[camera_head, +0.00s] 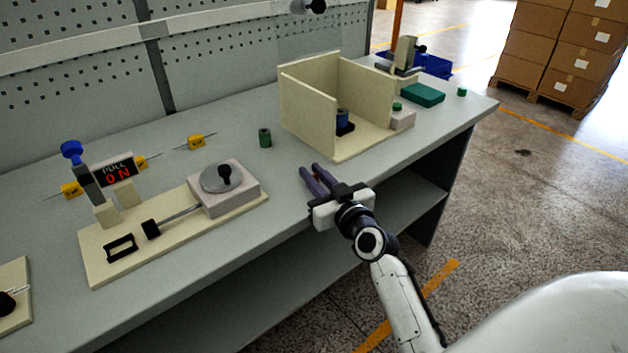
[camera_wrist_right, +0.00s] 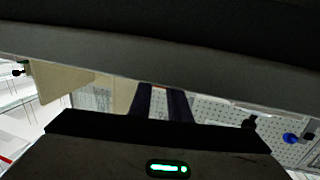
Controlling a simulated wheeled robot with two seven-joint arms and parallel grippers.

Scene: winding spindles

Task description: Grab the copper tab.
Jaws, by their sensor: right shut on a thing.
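My right gripper (camera_head: 311,172) is above the front edge of the bench, in front of the beige open-topped box. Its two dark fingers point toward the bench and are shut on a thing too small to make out. The fingers (camera_wrist_right: 166,92) also show in the right wrist view, with their tips partly cut off by a dark part above. I cannot pick out the copper tab in either view. My left gripper is not in view.
The beige box (camera_head: 308,102) holds a blue spool (camera_head: 342,119). A green cylinder (camera_head: 265,138) stands left of it. A board with a round grey disc (camera_head: 222,177) and a "PULL ON" sign (camera_head: 117,172) lies at left.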

